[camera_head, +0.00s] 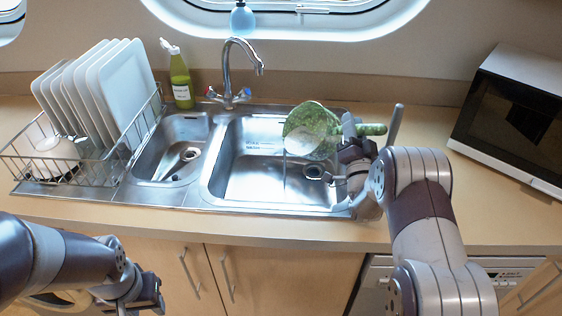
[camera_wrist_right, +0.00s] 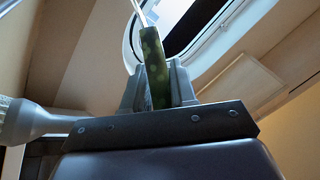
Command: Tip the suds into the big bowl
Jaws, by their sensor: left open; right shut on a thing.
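A green speckled pan (camera_head: 303,118) is tilted over the large right basin of the steel sink (camera_head: 262,182), with its open side turned toward me. Pale, whitish suds (camera_head: 303,141) show at its lower edge. A faint clear streak hangs below it; I cannot tell whether it is falling liquid. My right gripper (camera_head: 352,140) is shut on the pan's green handle (camera_head: 373,129), at the basin's right side. The right wrist view shows the handle (camera_wrist_right: 155,68) between the fingers. My left gripper (camera_head: 142,298) is open and empty, low in front of the cabinets.
A smaller basin (camera_head: 180,150) lies left of the large one. The tap (camera_head: 230,70) stands behind them. A dish rack (camera_head: 100,165) with white plates and a green bottle (camera_head: 180,80) are at left. A microwave (camera_head: 515,115) stands at right.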

